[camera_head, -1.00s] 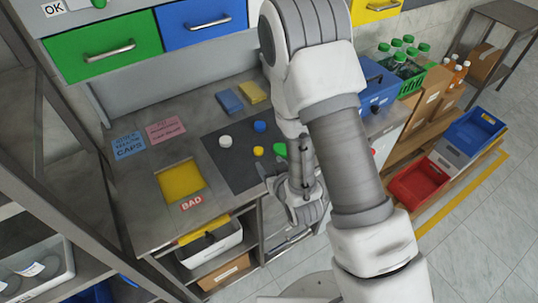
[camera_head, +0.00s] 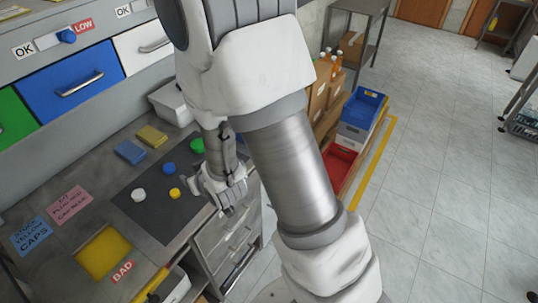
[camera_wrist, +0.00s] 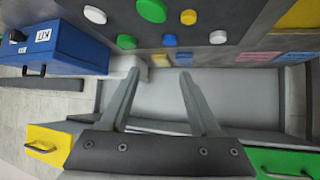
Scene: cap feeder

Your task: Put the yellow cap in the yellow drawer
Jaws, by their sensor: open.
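The yellow cap (camera_head: 174,193) lies on a dark mat (camera_head: 150,218) on the workbench, between a white cap (camera_head: 138,195) and my gripper (camera_head: 230,208). In the wrist view the yellow cap (camera_wrist: 188,17) is near the top, beyond the fingertips. My gripper (camera_wrist: 159,74) is open and empty, its fingers apart and touching no cap. The yellow drawer (camera_wrist: 42,143) shows at the lower left of the wrist view, with a metal handle; it looks closed. It does not show in the head view.
A blue cap (camera_head: 169,168) and a green cap (camera_head: 197,146) lie near the yellow one. More caps show in the wrist view. A blue kit box (camera_wrist: 55,47) stands beside the mat. A yellow recess (camera_head: 103,252) marked BAD is at the left.

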